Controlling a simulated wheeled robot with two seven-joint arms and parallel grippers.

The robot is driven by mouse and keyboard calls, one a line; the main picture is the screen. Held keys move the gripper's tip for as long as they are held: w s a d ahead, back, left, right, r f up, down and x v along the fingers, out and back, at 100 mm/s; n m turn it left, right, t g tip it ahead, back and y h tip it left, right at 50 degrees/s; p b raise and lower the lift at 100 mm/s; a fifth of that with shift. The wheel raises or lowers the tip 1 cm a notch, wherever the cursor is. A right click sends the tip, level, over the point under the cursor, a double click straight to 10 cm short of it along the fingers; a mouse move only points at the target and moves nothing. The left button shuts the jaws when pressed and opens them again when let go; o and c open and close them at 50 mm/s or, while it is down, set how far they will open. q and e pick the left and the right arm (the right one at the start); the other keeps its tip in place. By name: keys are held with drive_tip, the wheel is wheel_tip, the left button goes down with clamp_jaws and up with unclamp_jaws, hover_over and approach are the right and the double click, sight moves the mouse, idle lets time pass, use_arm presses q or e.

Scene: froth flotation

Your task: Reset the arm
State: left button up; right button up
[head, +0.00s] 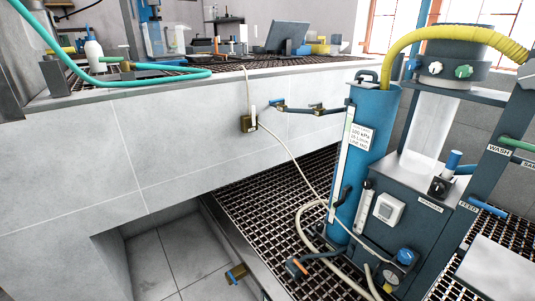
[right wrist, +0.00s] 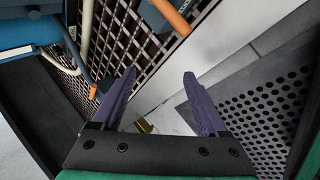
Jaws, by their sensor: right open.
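My right gripper (right wrist: 160,88) shows in the right wrist view. Its two purple fingers are spread apart, with nothing between them. Beyond the fingertips lie a pale panel and the edge of a metal grating (right wrist: 128,40). Neither gripper shows in the head view, and my left gripper is in no view.
The head view shows a blue cylinder (head: 361,165) beside a dark flotation machine (head: 412,215) on grating (head: 262,205). A yellow hose (head: 452,35) arches above and a pale hose (head: 292,147) hangs across. A tiled counter (head: 180,130) is behind. A perforated dark panel (right wrist: 265,120) is right of the gripper.

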drive_tip(key=s+a+r+m+t+y+p, duration=0.2)
drive_tip(key=s+a+r+m+t+y, duration=0.2)
drive_tip(key=s+a+r+m+y, duration=0.55)
use_arm(q)
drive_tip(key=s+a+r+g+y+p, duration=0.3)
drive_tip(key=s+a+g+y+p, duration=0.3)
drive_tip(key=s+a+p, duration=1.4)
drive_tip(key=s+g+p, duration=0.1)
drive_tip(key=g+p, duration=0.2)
drive_tip(key=p, duration=1.1)
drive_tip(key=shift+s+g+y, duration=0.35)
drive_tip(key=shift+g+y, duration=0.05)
use_arm(e)
drive_tip(key=s+d+r+m+g+h, duration=0.2)
drive_tip(key=s+d+g+h, duration=0.6)
drive_tip(key=s+d, duration=1)
drive_tip(key=shift+s+d+r+g, duration=0.25)
drive_tip(key=shift+s+d+g, duration=0.15)
drive_tip(key=shift+g, duration=0.5)
